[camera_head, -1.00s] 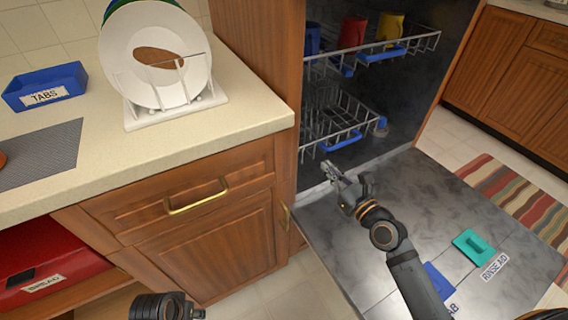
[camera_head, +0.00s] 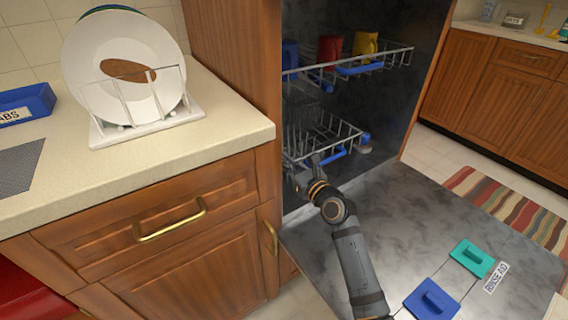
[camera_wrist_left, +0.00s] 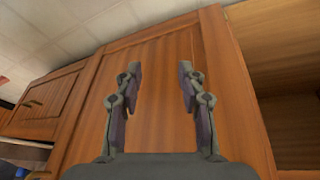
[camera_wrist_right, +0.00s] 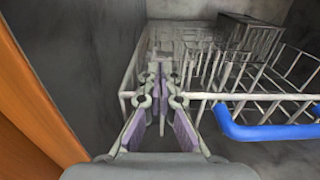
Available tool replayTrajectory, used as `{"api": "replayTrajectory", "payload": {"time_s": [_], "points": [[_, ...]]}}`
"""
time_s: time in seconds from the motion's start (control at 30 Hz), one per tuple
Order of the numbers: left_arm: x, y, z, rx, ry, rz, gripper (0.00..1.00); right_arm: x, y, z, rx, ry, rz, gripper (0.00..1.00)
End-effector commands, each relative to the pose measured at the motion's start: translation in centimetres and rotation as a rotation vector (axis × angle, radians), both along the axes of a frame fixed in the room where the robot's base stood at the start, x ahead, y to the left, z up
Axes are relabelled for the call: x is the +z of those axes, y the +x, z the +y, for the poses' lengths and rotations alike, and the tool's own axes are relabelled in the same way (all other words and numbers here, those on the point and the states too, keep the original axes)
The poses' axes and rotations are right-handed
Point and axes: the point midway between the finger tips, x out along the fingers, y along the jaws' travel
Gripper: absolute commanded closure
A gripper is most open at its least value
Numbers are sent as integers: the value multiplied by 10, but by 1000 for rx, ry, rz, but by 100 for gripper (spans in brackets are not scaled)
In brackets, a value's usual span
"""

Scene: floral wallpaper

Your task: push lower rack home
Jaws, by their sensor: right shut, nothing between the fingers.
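The lower rack (camera_head: 335,135) is a white wire rack with a blue handle (camera_head: 328,157), inside the open dishwasher near its mouth. It also shows in the right wrist view (camera_wrist_right: 250,97), with its blue handle (camera_wrist_right: 265,130) at the right. My right gripper (camera_head: 310,162) is shut and empty at the rack's front left part, left of the handle. In the right wrist view its fingertips (camera_wrist_right: 160,72) overlap the front wires; I cannot tell whether they touch. My left gripper (camera_wrist_left: 160,70) is open and empty, facing a wooden cabinet door; it is outside the head view.
The lowered dishwasher door (camera_head: 400,225) lies under my right arm, with blue (camera_head: 432,298) and teal (camera_head: 472,258) lids on it. The upper rack (camera_head: 390,60) holds cups. A counter (camera_head: 220,130) with a plate rack stands left. A striped rug (camera_head: 510,210) lies right.

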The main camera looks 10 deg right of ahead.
Motion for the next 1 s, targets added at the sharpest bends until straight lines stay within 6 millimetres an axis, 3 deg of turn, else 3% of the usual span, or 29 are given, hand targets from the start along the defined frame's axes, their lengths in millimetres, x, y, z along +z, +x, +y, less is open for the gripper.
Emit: {"api": "replayTrajectory", "payload": {"time_s": [0.17, 0.47, 0.7, 1.0], "points": [[-5, 1, -2, 3, -8, -24, 60, 0, 11, 4, 0, 0, 0, 100], [-4, 1, -2, 3, -8, -27, 60, 0, 11, 4, 0, 0, 0, 100], [15, -2, 4, -4, 20, 52, 60, 4, 31, 11, -1, 2, 1, 100], [13, -3, 5, -5, 24, 64, 60, 5, 33, 11, -5, 3, -9, 100]]}}
